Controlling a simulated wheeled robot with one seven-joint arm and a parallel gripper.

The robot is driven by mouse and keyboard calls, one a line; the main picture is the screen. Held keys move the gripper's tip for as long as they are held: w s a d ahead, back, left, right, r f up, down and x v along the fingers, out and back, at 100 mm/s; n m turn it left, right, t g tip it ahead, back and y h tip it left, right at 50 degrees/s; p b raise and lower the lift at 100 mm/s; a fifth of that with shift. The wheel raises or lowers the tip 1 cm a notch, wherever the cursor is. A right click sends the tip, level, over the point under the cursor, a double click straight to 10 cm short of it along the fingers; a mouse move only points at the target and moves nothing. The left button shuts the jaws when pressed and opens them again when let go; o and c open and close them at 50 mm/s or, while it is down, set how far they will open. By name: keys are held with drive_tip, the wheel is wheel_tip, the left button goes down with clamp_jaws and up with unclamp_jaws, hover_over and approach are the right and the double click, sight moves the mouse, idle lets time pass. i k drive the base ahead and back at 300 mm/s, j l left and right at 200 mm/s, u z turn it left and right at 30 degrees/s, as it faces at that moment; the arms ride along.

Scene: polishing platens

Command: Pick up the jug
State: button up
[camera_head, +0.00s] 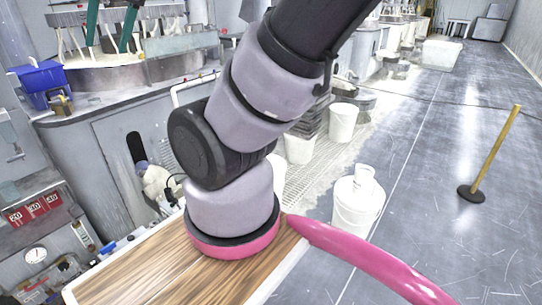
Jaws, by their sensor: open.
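I cannot make out for certain which thing is the jug. A small white vessel (364,176) that could be a jug stands on top of a white bucket (357,212) on the floor, right of my arm. A white rounded thing with a bluish top (153,178) sits low beside the grey cabinet, left of my arm; its shape is unclear. My lilac and black arm crosses the middle of the view from the top and hides what is behind it. My gripper does not show.
A wood-grain surface with a white edge (138,276) lies at the bottom. Other white buckets, one at the back (343,121), stand along the machine row. A yellow post on a black base (490,155) stands at right. The grey floor (440,190) between is clear.

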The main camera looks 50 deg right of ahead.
sight(365, 183)
drive_tip(key=z, duration=2.6)
drive_tip(key=u, duration=1.55)
drive_tip(key=z, duration=1.55)
drive_tip(key=i+l, duration=0.45)
drive_tip(key=i+z, duration=0.05)
